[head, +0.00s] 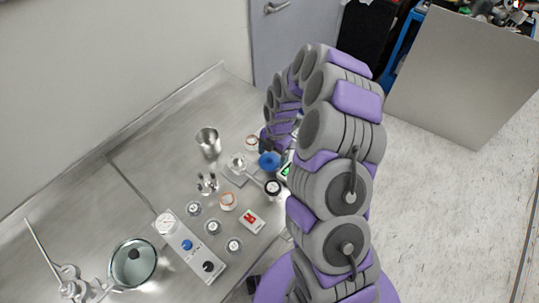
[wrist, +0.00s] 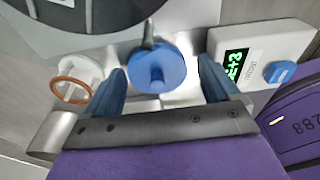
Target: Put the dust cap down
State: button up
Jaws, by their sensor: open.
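A blue round piece with a small raised hub, which looks like the dust cap (wrist: 158,68), shows in the middle of the wrist view. It also shows in the head view (head: 268,160) on the steel bench beside my arm's end. My gripper (wrist: 162,82) is open, with one blue-grey finger on each side of the blue piece. Gaps show between the fingers and the piece. A metal tube end shows just behind it. I cannot tell what its underside rests on.
A white gauge (wrist: 262,62) with a green display and blue knob is close to the right finger. An orange ring (wrist: 72,90) by a white round part lies to the left. On the bench (head: 150,130) stand a metal cup (head: 208,142), several small round parts and a control panel (head: 190,247).

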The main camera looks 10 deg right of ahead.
jog(key=shift+w+d+r, duration=0.1)
jog(key=shift+d+r, duration=0.1)
jog(key=shift+r, duration=0.45)
notch_tip(320, 180, up, 6)
jog(key=a+p, duration=0.1)
notch_tip(320, 180, up, 5)
send_over(276, 156)
jog(key=s+a+r+m, duration=0.5)
jog(key=s+r+m, duration=0.3)
jog(key=s+r, duration=0.35)
jog(key=s+d+r+m, duration=0.1)
jog(key=s+r+m, duration=0.1)
jog(key=s+m, duration=0.6)
jog(key=s+d+r+m+h, duration=0.1)
jog(key=s+r+m, duration=0.2)
jog(key=s+m, duration=0.6)
jog(key=s, duration=0.6)
jog(key=shift+s+d+r+g+p, duration=0.25)
jog(key=shift+s+d+g+p, duration=0.1)
jog(key=shift+s+g, duration=0.05)
jog(key=shift+d, duration=0.1)
jog(key=shift+f, duration=0.1)
